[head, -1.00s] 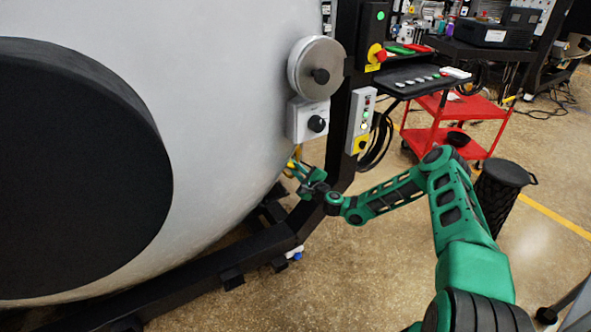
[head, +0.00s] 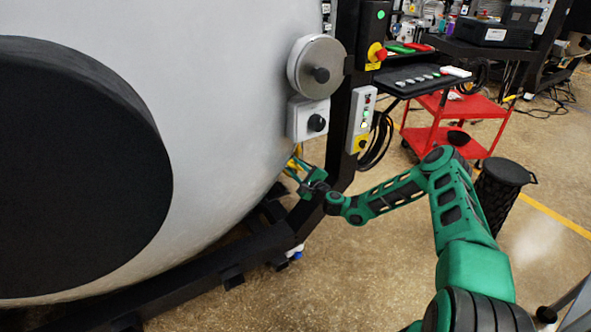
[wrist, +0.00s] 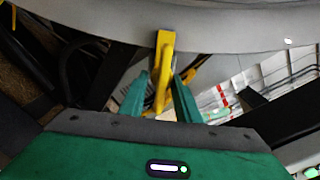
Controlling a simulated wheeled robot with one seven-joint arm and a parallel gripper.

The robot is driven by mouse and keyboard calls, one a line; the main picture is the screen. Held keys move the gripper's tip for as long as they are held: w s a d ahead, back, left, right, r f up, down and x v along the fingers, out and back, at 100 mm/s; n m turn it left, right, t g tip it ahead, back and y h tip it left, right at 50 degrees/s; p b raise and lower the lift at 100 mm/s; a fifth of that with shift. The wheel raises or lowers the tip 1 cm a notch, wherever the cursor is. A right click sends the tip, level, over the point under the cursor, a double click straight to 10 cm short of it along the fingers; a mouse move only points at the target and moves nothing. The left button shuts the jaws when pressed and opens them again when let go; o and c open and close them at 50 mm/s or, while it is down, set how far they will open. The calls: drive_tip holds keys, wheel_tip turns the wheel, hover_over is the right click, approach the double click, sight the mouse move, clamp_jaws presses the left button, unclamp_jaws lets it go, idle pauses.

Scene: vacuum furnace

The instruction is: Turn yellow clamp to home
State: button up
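The yellow clamp (wrist: 164,72) hangs from the lower edge of the pale furnace wall in the wrist view. Its bar reaches down between the two green fingers of my gripper (wrist: 160,95). One finger is on each side of the bar, and narrow gaps show beside it, so the fingers look open around it. In the head view only small bits of the yellow clamp (head: 297,154) show behind my gripper (head: 299,170), below the furnace's control boxes. The fingers hide most of it there.
The large grey furnace body (head: 225,110) fills the left. A black upright post (head: 345,105) and a floor beam (head: 200,275) stand close to my arm. A red cart (head: 455,125) and a black bin (head: 500,195) are at the right. Open floor lies in front.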

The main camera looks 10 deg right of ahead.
drive_tip(key=v, duration=1)
drive_tip(key=shift+s+d, duration=0.15)
drive_tip(key=shift+s, duration=0.1)
drive_tip(key=s+a+r+n+g+y, duration=0.2)
drive_tip(key=s+a+n+g, duration=0.1)
drive_tip(key=s+n+g, duration=0.3)
drive_tip(key=s+a+r+n+g+y, duration=0.2)
drive_tip(key=s+a+r+n+g, duration=0.15)
drive_tip(key=n, duration=0.55)
drive_tip(key=s+d+r+n+g+h, duration=0.1)
drive_tip(key=s+d+r+g+h, duration=0.2)
drive_tip(key=s+d, duration=0.4)
drive_tip(key=s+d+r+n+g+h, duration=0.1)
drive_tip(key=s+d+r+n+h, duration=0.1)
drive_tip(key=s+d+r, duration=0.35)
drive_tip(key=s+d+r+n+g+h, duration=0.1)
drive_tip(key=s+d+r+g+h, duration=0.25)
drive_tip(key=s, duration=0.65)
drive_tip(key=s+d+r+m, duration=0.1)
drive_tip(key=s+r, duration=0.4)
drive_tip(key=s, duration=0.5)
drive_tip(key=s+d+r+m, duration=0.1)
drive_tip(key=s+d+r, duration=0.2)
drive_tip(key=s, duration=0.8)
wheel_tip(320, 180, up, 2)
drive_tip(key=shift+s+r+m+h, duration=0.15)
drive_tip(key=shift+s+m+h, duration=0.2)
drive_tip(key=shift+m+h, duration=0.1)
